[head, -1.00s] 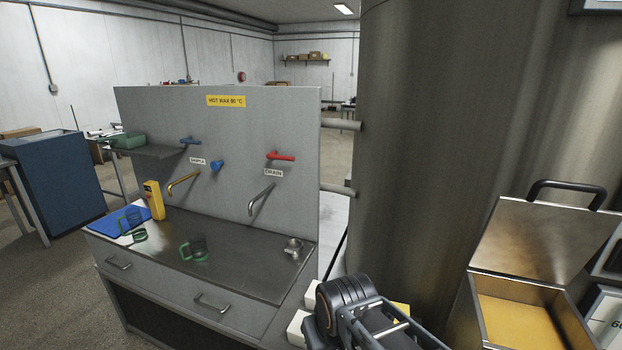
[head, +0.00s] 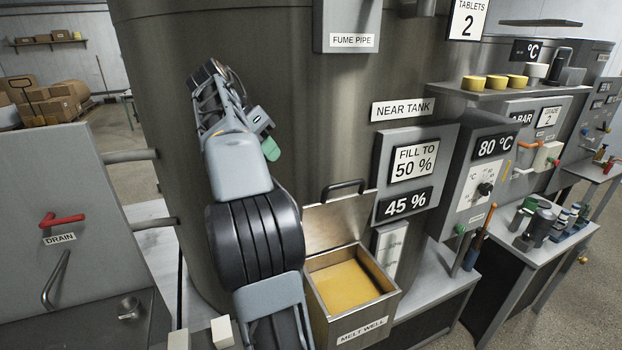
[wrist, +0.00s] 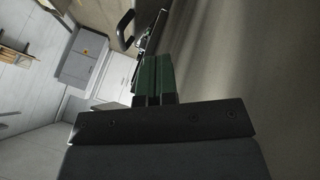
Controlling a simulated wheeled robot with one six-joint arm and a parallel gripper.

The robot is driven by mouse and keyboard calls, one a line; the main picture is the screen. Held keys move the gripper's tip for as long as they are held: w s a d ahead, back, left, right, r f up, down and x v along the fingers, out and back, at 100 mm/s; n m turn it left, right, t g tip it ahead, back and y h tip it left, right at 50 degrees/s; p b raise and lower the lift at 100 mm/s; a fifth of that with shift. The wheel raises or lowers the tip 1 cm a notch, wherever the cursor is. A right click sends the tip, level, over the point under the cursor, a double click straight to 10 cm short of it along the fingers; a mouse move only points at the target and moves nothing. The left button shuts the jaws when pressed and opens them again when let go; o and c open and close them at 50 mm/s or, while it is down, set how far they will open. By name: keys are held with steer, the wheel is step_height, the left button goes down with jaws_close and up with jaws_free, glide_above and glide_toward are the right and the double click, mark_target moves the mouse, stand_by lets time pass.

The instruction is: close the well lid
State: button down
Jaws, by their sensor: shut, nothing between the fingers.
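The melt well (head: 362,325) is a metal box holding yellow wax (head: 345,284), low at the centre of the head view. Its lid (head: 325,228) stands open, tilted up at the back, with a dark bar handle (head: 343,185) on top. My gripper (head: 270,149) is up and left of the lid, in front of the tank and apart from the handle. Its green fingers (wrist: 152,78) are together and empty in the wrist view. A dark curved handle (wrist: 125,29), apparently the lid's, shows beyond the fingertips there. My arm hides part of the tank left of the well.
The large tank (head: 330,110) stands behind the well. Display panels (head: 412,175) and a control box (head: 485,185) stand close on the well's right. A grey panel with a red drain lever (head: 62,219) is at left. Open space shows between gripper and lid.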

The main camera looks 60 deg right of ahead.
steer(key=shift+m, duration=0.3)
steer(key=shift+s+d+f+b, duration=0.35)
steer(key=shift+s+d+f, duration=0.2)
steer(key=shift+s+f, duration=0.9)
steer(key=shift+s+d+f+b, duration=0.3)
steer(key=shift+s+d+f, duration=0.2)
steer(key=shift+s+f, duration=0.95)
steer(key=shift+s+d+f+b, duration=0.35)
steer(key=shift+s+d+f, duration=0.2)
steer(key=shift+s+f, duration=0.9)
steer(key=shift+s+r, duration=0.1)
steer(key=shift+s, duration=0.05)
